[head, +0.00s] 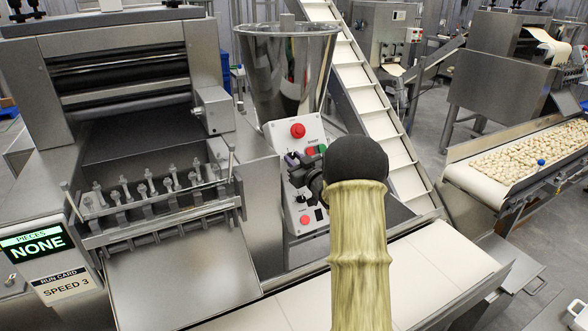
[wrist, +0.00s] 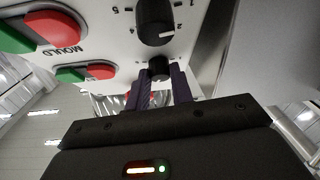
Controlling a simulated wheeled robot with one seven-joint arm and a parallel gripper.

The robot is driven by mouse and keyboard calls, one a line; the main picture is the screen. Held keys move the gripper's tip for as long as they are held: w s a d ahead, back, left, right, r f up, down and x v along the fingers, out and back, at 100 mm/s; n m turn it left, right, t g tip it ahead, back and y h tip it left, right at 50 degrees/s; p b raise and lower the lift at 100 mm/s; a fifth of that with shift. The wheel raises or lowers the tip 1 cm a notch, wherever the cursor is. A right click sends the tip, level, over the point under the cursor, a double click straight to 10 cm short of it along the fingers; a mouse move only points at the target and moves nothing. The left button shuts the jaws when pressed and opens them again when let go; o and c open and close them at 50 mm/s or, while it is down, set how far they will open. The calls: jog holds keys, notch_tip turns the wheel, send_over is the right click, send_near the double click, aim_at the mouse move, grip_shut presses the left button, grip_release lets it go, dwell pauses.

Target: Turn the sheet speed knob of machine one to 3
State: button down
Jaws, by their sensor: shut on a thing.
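The control panel (head: 299,203) of the near machine stands on the side of its steel body. In the wrist view the panel appears turned over, with a large black knob (wrist: 155,22) ringed by numerals. Its white mark points to the lower right, near what looks like a 2. A smaller black knob (wrist: 159,68) sits just below it in that view. My gripper (head: 296,165) is at the panel; in the wrist view its two dark fingers (wrist: 160,80) are shut on the smaller knob. I cannot read which knob is sheet speed.
Red and green buttons (wrist: 70,73) marked MOULD sit close beside the knobs. A red stop button (head: 298,130) tops the panel. A run card (head: 66,285) reads SPEED 3; the display (head: 36,241) reads PIECES NONE. A steel hopper (head: 288,65) and inclined conveyor (head: 350,60) stand behind.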

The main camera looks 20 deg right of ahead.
jog(key=n+y, duration=0.1)
jog(key=n, duration=0.1)
jog(key=n+g+y, duration=0.1)
jog(key=n, duration=0.1)
jog(key=n+y+b, duration=0.1)
jog(key=n, duration=0.1)
jog(key=shift+d+y, duration=0.3)
jog(key=shift+y, duration=0.1)
jog(key=shift+n, duration=0.4)
jog(key=c, duration=1.2)
grip_release()
jog(key=b+v, duration=0.3)
jog(key=v, duration=1.4)
jog(key=shift+d+r, duration=0.15)
jog(key=shift+r, duration=0.25)
